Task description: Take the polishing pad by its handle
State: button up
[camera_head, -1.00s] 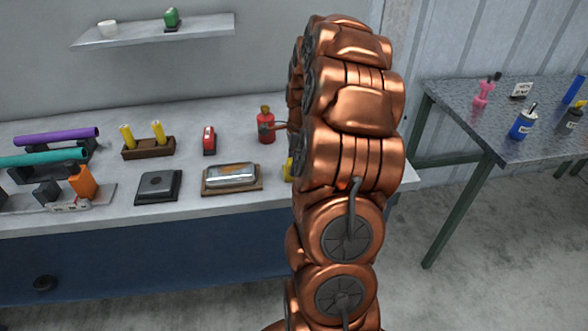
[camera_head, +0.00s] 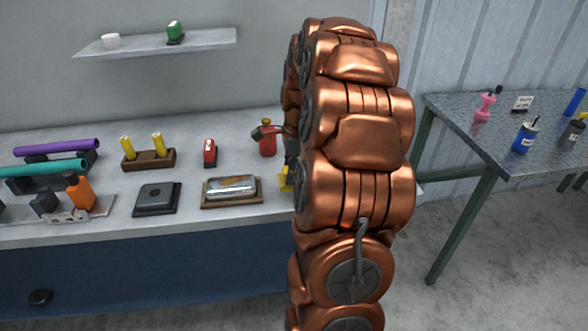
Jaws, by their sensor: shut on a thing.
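A yellow piece, which I take to be the polishing pad (camera_head: 285,181), shows at the left edge of my copper arm, just right of the silver block. Most of it is hidden behind the arm, and its handle cannot be made out. The dark end of my gripper (camera_head: 290,158) comes down right above the yellow piece and seems to be shut on it. The fingertips are largely hidden. I cannot tell whether the pad touches the bench.
A second table (camera_head: 462,120) is at the right.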

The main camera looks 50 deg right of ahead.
jog(key=s+a+r+b, duration=0.1)
jog(key=s+a+b, duration=0.1)
jog(key=a, duration=1)
jog(key=shift+s+a+r, duration=0.15)
jog(key=shift+s+a, duration=0.2)
jog(key=shift+s, duration=0.5)
